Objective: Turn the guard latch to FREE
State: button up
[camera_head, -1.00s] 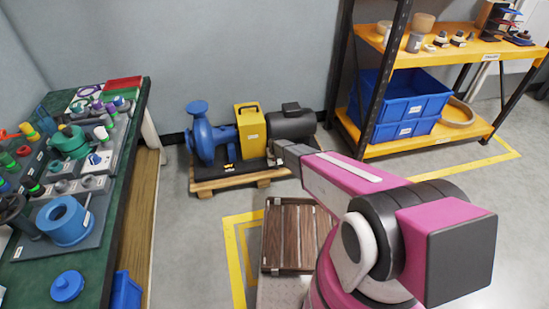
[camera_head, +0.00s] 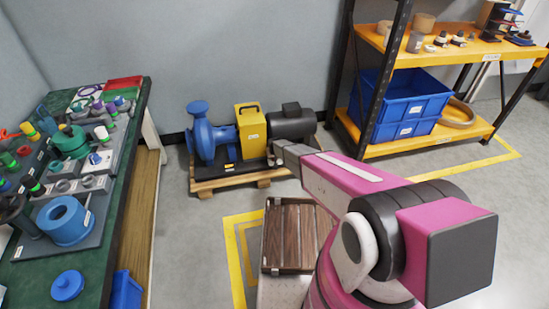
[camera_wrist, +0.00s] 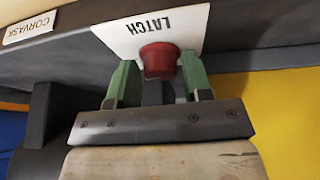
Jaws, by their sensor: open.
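The red latch knob (camera_wrist: 159,61) sticks out beside a white plate lettered LATCH (camera_wrist: 152,30), which appears upside down in the wrist view. My gripper (camera_wrist: 159,78) is open, with one green finger to each side of the knob. I cannot tell whether either finger touches it. The yellow guard (camera_head: 251,128) stands between the blue pump (camera_head: 202,135) and the dark motor (camera_head: 292,123) in the head view. My arm reaches to the motor's near side there, and I cannot make out the knob in that view. No FREE marking is readable.
The pump set stands on a wooden pallet (camera_head: 205,187) by the wall. A dark bar with a CORVASK label (camera_wrist: 29,28) crosses the wrist view. A green bench (camera_head: 112,200) stands left and an orange shelf (camera_head: 440,143) right. Floor between bench and pallet is clear.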

jog(key=v, duration=1)
jog(key=shift+r, duration=0.35)
jog(key=shift+s, duration=0.1)
dwell(0.5)
